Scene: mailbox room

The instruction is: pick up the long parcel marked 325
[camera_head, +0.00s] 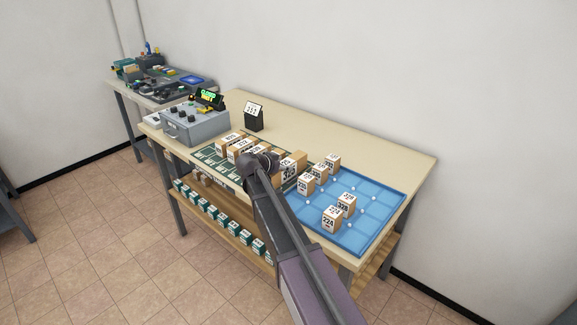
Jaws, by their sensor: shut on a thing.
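My gripper (268,161) is over the table, at the boundary of the green sorting mat and the blue tray. It is shut on a cardboard parcel (293,162) just right of it, larger than the parcels near it. The wrist covers part of this parcel. Its white label seems to end in 25; the first digit is not clear. My fingertips are mostly hidden, and I cannot tell if the parcel is clear of the surface.
Several parcels stand on the green mat (207,155) to the left. Others, like the one marked 22A (331,219), stand on the blue tray (365,235). A grey control box (195,125) and a small sign (254,116) are behind. The table's back right (370,150) is clear.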

